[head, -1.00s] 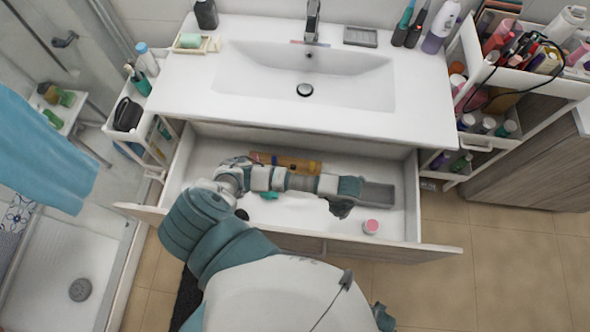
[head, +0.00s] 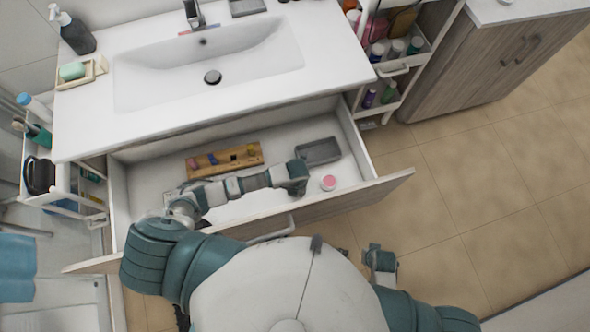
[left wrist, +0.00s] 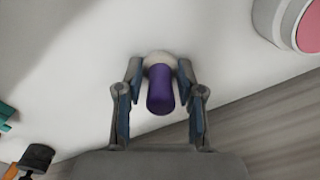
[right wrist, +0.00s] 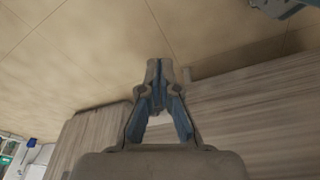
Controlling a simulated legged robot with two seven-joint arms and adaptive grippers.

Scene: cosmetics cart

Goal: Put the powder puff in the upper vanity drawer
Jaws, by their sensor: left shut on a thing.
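The powder puff (left wrist: 160,88), with a purple handle and a pale round head, is between the fingertips of my left gripper (left wrist: 160,66) in the left wrist view. My left gripper (head: 297,176) is shut on it, over the white floor inside the open upper vanity drawer (head: 352,180). In the head view the puff cannot be made out. Whether it touches the drawer floor is unclear. My right gripper (right wrist: 159,68) is empty, with its fingertips together, outside the drawer; it also shows in the head view (head: 382,262).
In the drawer are a wooden organiser (head: 205,165) with small items, a grey tray (head: 318,151) and a pink-topped jar (head: 328,183). The jar also shows in the left wrist view (left wrist: 308,28). The sink counter (head: 90,125) overhangs the drawer's back. A bottle cart (head: 402,62) stands right.

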